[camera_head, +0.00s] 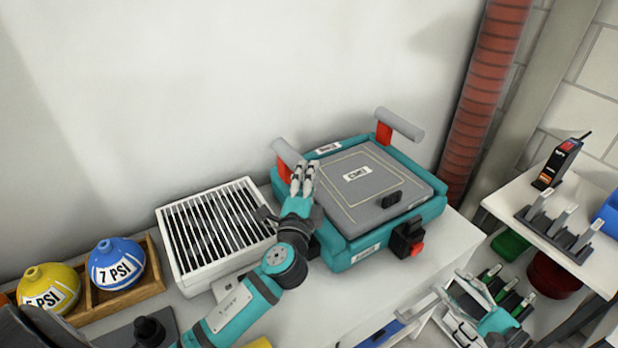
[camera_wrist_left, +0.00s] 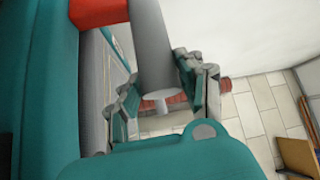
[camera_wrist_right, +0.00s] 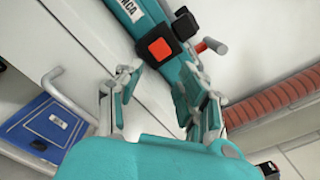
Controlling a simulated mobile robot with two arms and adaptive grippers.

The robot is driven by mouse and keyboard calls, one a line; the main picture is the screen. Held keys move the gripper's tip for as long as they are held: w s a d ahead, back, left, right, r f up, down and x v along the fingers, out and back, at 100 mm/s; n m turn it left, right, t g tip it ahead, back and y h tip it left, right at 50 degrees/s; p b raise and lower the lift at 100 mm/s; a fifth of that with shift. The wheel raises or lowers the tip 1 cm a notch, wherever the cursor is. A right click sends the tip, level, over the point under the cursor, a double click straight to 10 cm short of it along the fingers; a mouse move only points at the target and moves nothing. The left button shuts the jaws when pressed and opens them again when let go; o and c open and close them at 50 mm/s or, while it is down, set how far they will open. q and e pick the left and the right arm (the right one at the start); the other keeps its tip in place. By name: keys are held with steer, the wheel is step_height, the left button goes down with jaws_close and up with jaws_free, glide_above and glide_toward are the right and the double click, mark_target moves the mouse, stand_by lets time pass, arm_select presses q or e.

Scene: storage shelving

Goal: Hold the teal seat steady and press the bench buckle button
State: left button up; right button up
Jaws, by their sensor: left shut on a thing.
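The teal seat (camera_head: 345,255) stands on the white counter, with a grey pad (camera_head: 362,205) and two grey bar handles on red mounts. My left gripper (camera_head: 302,178) is at the seat's left grey handle (camera_head: 286,152). In the left wrist view its fingers sit on both sides of that grey bar (camera_wrist_left: 155,60), shut on it. The black buckle (camera_head: 404,238) with its red button (camera_head: 417,248) is at the seat's front right corner. My right gripper (camera_wrist_right: 162,100) is open and empty, below and apart from the buckle. The red button (camera_wrist_right: 160,48) shows beyond its fingers.
A white slatted crate (camera_head: 215,230) stands left of the seat. A yellow ball (camera_head: 48,285) and a blue ball (camera_head: 115,262) sit in a wooden tray. A side shelf (camera_head: 545,225) holds a black handheld device (camera_head: 558,163). A red column (camera_head: 485,95) rises behind.

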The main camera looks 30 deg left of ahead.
jaws_close()
steer(key=m+h, duration=0.1)
steer(key=m, duration=0.1)
steer(key=r+m+g+h, duration=0.1)
steer(key=m, duration=0.2)
steer(key=s+r+m, duration=0.1)
steer(key=m, duration=0.1)
steer(key=shift+d+r+m+g+h, duration=0.15)
steer(key=shift+d+m+g+h, duration=0.15)
steer(key=shift+d+g+h, duration=0.1)
